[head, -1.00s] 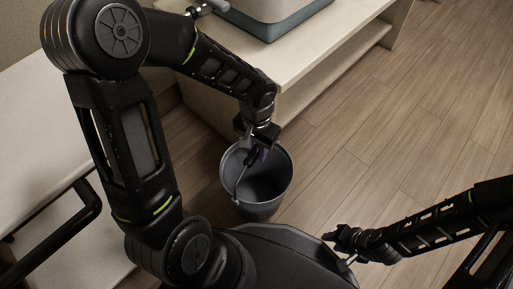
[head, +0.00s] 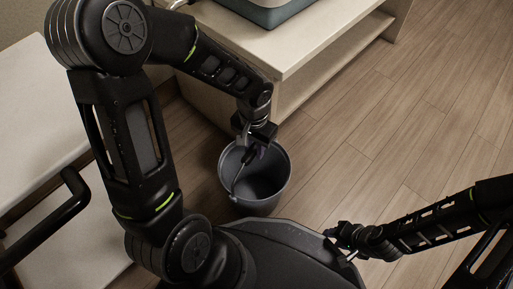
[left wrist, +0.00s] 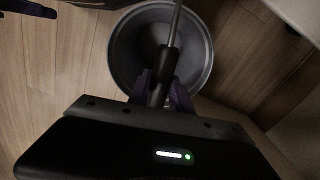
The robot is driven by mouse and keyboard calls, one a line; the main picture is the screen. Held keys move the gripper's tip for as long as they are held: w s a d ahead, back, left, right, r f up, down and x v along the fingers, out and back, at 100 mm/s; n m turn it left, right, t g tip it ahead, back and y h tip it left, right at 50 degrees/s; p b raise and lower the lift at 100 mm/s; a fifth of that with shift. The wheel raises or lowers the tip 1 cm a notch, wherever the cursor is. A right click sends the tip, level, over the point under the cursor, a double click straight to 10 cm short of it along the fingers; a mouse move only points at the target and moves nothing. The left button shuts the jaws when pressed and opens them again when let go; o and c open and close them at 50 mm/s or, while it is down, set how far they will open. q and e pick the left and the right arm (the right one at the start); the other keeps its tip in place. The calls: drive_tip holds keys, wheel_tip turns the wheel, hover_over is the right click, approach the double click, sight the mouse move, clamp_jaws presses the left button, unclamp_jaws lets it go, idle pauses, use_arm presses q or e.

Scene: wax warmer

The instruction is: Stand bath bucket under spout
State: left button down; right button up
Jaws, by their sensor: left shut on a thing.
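The dark grey bath bucket (head: 274,197) hangs or stands upright by the bench, its mouth facing up; I cannot tell whether its base touches the floor. My left gripper (head: 252,153) is above its rim, shut on the bucket's handle. In the left wrist view the two purple fingers (left wrist: 162,92) close around the dark grip of the handle (left wrist: 168,58), with the bucket (left wrist: 203,50) beyond. A small metal fitting (head: 183,3), perhaps the spout, is cut off at the top edge. My right gripper (head: 340,243) is low at the right, away from the bucket; its jaw opening is unclear.
A pale surface (head: 40,120) and dark rail (head: 75,215) are at the left. Open wooden floor (head: 400,120) lies right.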

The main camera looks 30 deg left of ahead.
use_arm(q)
drive_tip(key=w+a+p, duration=0.2)
drive_tip(key=w+a, duration=0.1)
drive_tip(key=a, duration=0.7)
drive_tip(key=w+a+p, duration=0.3)
drive_tip(key=a, duration=0.8)
drive_tip(key=shift+w, duration=0.2)
idle(0.4)
drive_tip(key=shift+a, duration=0.1)
drive_tip(key=shift+r+p, duration=0.1)
drive_tip(key=shift+p, duration=0.2)
idle(0.5)
drive_tip(key=shift+f+b, duration=0.4)
drive_tip(key=shift+f, duration=0.25)
idle(0.7)
drive_tip(key=c, duration=1.1)
unclamp_jaws()
drive_tip(key=shift+r, duration=0.1)
